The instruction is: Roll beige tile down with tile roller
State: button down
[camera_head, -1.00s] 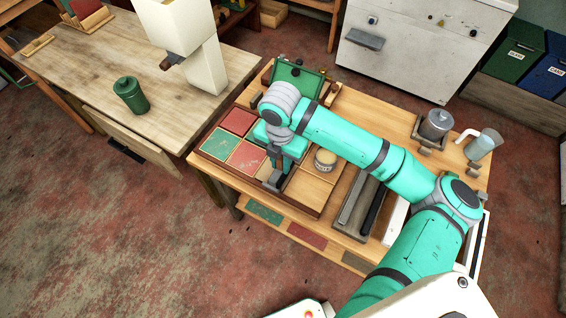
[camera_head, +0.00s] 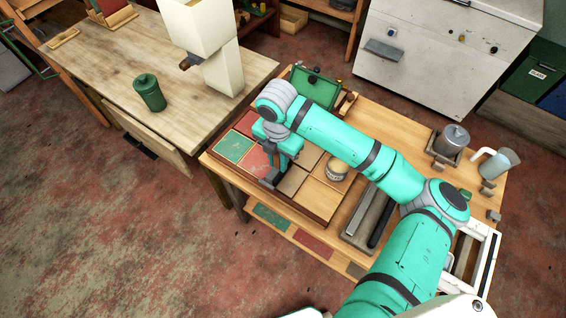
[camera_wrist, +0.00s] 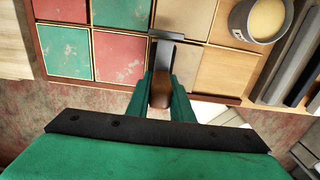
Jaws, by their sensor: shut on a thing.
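My gripper (camera_wrist: 161,95) is shut on the brown handle of the tile roller (camera_wrist: 172,37). The roller's grey head reaches out past the fingers, over the joint between a red tile (camera_wrist: 121,58) and a beige tile (camera_wrist: 181,68). I cannot tell whether it touches the tiles. Another beige tile (camera_wrist: 228,72) lies to the right, and green tiles (camera_wrist: 66,50) lie to the left and behind. In the head view my gripper (camera_head: 271,160) is over the front of the tile tray (camera_head: 308,213); my arm hides part of the tiles.
A round tub (camera_head: 337,169) with pale contents stands on the tray's right part. A dark bar in a grey trough (camera_head: 368,215) lies right of it. An open green box (camera_head: 314,88) stands behind. A metal canister (camera_head: 454,138) and a jug (camera_head: 491,164) stand at the bench's right.

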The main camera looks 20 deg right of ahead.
jog(key=shift+s+d+r, duration=0.1)
jog(key=shift+s+d, duration=0.75)
jog(key=shift+s, duration=0.25)
jog(key=shift+s+d, duration=0.1)
jog(key=shift+s, duration=0.05)
jog(key=shift+s+d, duration=0.8)
jog(key=shift+s, duration=0.25)
jog(key=shift+w+a, duration=0.95)
jog(key=shift+w, duration=0.3)
jog(key=shift+w+a+f, duration=0.25)
jog(key=shift+w+a, duration=0.65)
jog(key=shift+w, duration=0.2)
jog(key=shift+s+d+r, duration=0.1)
jog(key=shift+s+d, duration=0.85)
jog(key=shift+s, duration=0.25)
jog(key=shift+r, duration=0.1)
